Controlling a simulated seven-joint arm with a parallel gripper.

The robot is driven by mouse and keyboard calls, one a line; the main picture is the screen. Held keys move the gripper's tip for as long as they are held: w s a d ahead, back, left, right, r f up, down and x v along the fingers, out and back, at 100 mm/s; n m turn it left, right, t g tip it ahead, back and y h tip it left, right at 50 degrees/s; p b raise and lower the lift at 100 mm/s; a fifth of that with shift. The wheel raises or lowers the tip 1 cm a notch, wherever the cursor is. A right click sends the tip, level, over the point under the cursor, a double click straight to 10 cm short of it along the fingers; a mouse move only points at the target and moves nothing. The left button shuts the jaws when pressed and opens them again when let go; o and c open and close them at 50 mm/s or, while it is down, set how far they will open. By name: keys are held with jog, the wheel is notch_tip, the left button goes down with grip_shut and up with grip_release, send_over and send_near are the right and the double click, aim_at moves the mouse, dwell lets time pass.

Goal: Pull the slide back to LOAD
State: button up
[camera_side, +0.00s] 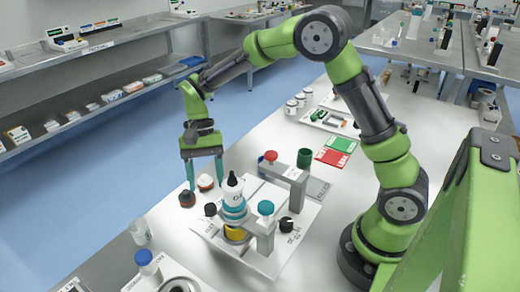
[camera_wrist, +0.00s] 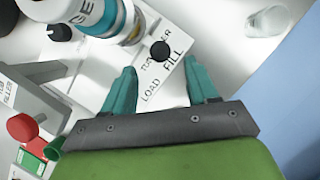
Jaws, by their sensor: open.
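My gripper (camera_side: 206,186) is above the left corner of the white base plate (camera_side: 270,262) of the machine. In the wrist view its two teal fingers (camera_wrist: 161,65) are spread apart with nothing between them. A round black knob (camera_wrist: 160,50) on the plate lies just ahead of the gap between the fingertips. It also shows in the side view (camera_side: 210,209). The slide's body under the knob is not clear.
A white and teal bottle (camera_side: 233,189) stands in the machine, close to the knob. A grey arch (camera_side: 291,187) and a red knob (camera_side: 270,157) stand further back. Brown-capped jars (camera_side: 187,199) and a clear jar (camera_side: 139,232) stand left of the plate.

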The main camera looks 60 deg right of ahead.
aim_at(210, 206)
jog(key=x, duration=0.6)
jog(key=shift+c, duration=0.3)
grip_shut()
